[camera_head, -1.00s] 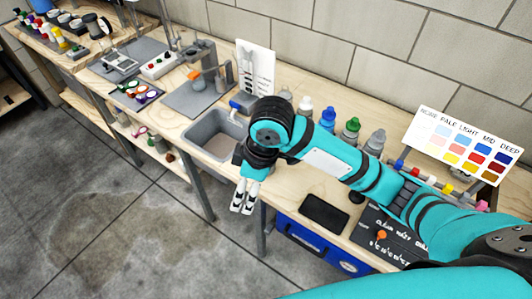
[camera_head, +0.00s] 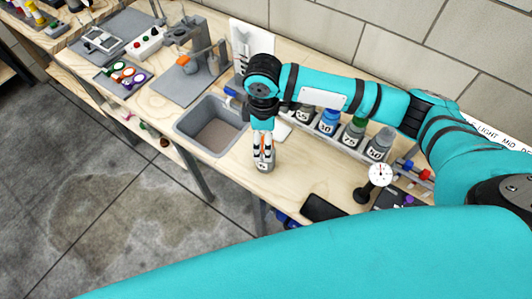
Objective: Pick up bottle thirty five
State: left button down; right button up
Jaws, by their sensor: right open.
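A row of squeeze bottles stands along the back of the bench, partly behind my right arm. One bottle (camera_head: 304,115) has a label that seems to read 35; its top is hidden by the arm. Beside it are a blue-capped bottle (camera_head: 328,123), a green-capped bottle (camera_head: 353,133) and a grey-capped bottle (camera_head: 378,147). My right gripper (camera_head: 263,154) points down over the bench, open. Something orange shows between its fingers, above a small grey item (camera_head: 264,167) at the bench top, perhaps a bottle; its label is too small to read. My left gripper is out of view.
A grey sink (camera_head: 181,125) lies left of the right gripper. A dial gauge (camera_head: 379,173) and a black flat pad (camera_head: 324,207) are to the right. A stand with an orange part (camera_head: 187,62) is at the back left. Bare bench lies around the gripper.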

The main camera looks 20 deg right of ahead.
jog(key=shift+a+f, duration=0.1)
jog(key=shift+f, duration=0.85)
jog(key=f, duration=0.1)
jog(key=f+p, duration=0.1)
jog(key=f, duration=0.2)
jog(key=shift+w+d+f+p, duration=0.2)
jog(key=shift+d+p, duration=0.1)
jog(key=shift+p, duration=0.1)
jog(key=shift+s+f, duration=0.1)
jog(key=shift+f, duration=0.15)
jog(key=c, duration=1.4)
jog(key=shift+r, duration=0.1)
jog(key=shift+c, duration=1.2)
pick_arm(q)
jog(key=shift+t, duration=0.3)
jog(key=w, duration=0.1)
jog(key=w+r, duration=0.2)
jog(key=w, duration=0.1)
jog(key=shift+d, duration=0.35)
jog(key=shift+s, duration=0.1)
